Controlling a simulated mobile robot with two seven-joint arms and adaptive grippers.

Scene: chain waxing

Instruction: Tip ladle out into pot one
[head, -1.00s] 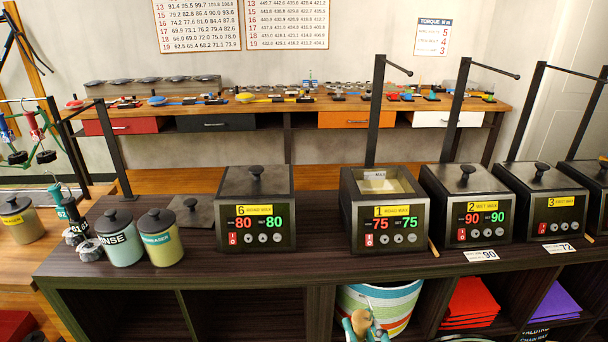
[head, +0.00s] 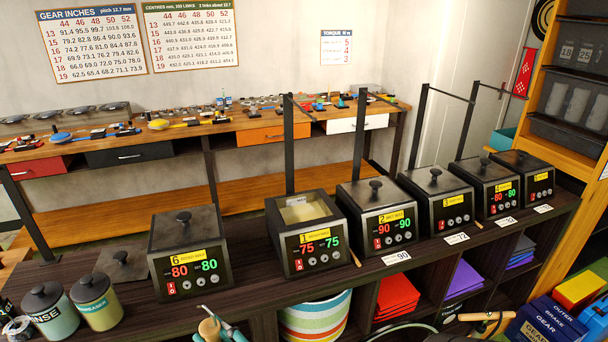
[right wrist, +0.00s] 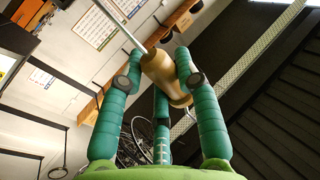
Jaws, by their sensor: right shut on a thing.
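Pot one (head: 318,262) is a dark box heater with a yellow label marked 1 and a display of red 75 and green 75. Its top is open and pale wax-coloured material (head: 303,210) shows inside. My right gripper (head: 214,328) is at the bottom edge of the head view, in front of and left of pot one. It is shut on the ladle's wooden handle (right wrist: 160,72), with green fingers around it in the right wrist view. A thin metal rod (right wrist: 160,34) runs from the handle. The ladle's bowl is out of sight. My left gripper is not in view.
Lidded pot six (head: 190,265) stands left of pot one; lidded pot two (head: 382,228) and several more stand right. A flat knobbed lid (head: 122,266) and two canisters (head: 95,300) lie left. Upright dark posts (head: 289,145) rise behind the pots. A striped bin (head: 314,318) sits below.

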